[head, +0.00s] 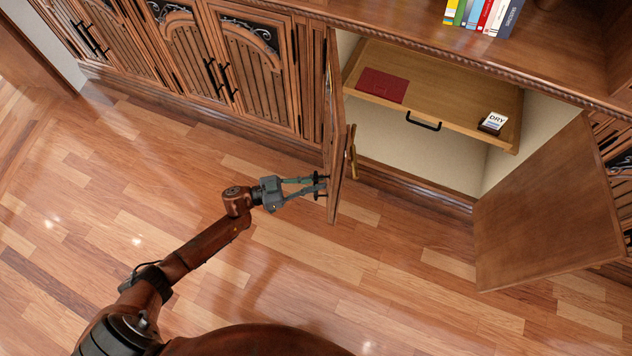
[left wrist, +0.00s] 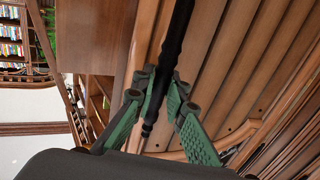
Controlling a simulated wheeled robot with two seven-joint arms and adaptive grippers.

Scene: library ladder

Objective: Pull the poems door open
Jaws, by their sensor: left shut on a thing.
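A wooden cabinet door (head: 336,130) stands swung out at the left side of an open cabinet bay, seen nearly edge-on. No label that names it as the poems door is readable. My left gripper (head: 320,186) is at this door's outer face, near its lower free end, shut on its black bar handle. In the left wrist view, the black handle (left wrist: 170,60) runs between my green fingers (left wrist: 160,105), in front of the slatted door panel (left wrist: 225,65). My right gripper is in neither view.
A second door (head: 545,210) stands open at the right. Inside the bay, a wooden drawer or shelf (head: 450,85) holds a red book (head: 383,85) and a small "DRY" box (head: 493,122). Closed doors (head: 190,60) line the left. The floor (head: 280,265) in front is clear.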

